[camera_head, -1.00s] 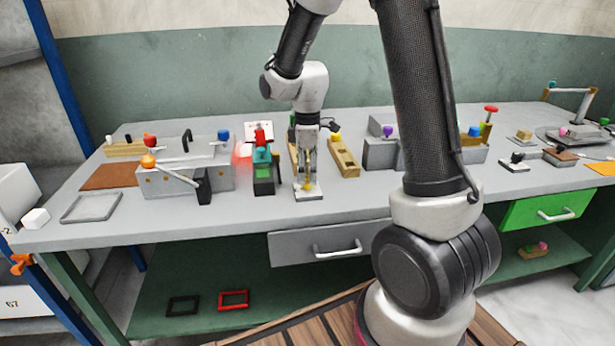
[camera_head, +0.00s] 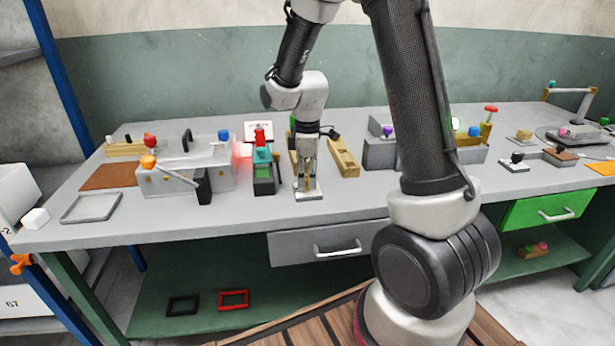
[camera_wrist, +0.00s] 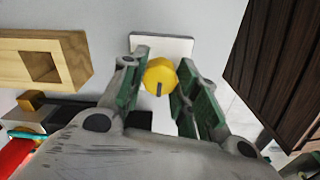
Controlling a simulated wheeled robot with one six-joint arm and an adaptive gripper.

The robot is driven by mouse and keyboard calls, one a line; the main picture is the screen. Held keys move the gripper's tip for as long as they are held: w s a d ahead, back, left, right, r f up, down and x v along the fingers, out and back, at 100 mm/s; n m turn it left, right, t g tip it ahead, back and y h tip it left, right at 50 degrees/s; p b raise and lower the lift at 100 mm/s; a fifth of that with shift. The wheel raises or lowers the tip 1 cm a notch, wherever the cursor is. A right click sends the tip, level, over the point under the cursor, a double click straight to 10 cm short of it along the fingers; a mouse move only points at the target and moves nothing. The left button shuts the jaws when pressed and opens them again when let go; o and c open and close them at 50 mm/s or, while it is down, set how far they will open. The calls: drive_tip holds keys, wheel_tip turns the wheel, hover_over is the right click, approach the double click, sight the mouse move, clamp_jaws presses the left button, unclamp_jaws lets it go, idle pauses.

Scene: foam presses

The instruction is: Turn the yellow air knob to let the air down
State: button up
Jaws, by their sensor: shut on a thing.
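The yellow air knob (camera_wrist: 160,72) shows in the wrist view between my two fingers, with a dark pointer mark on its face toward the bottom of the picture. It sits over a pale base plate (camera_wrist: 172,46). My gripper (camera_wrist: 160,82) is shut on the knob, with one green-padded finger on each side. In the head view my gripper (camera_head: 307,184) points straight down over the light base plate (camera_head: 308,196) on the bench. The knob is mostly hidden behind my fingers there.
A wooden block with a square recess (camera_wrist: 42,64) lies left of the knob in the wrist view. A teal and black device with a green screen (camera_head: 263,172) stands just left of my gripper in the head view. The bench's front edge is close by.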

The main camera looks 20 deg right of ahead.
drive_tip(key=shift+m, duration=0.4)
drive_tip(key=m, duration=0.3)
drive_tip(key=shift+m, duration=0.4)
drive_tip(key=m, duration=0.4)
drive_tip(key=shift+m, duration=0.3)
drive_tip(key=m, duration=0.4)
drive_tip(key=shift+m, duration=2.2)
drive_tip(key=o, duration=1)
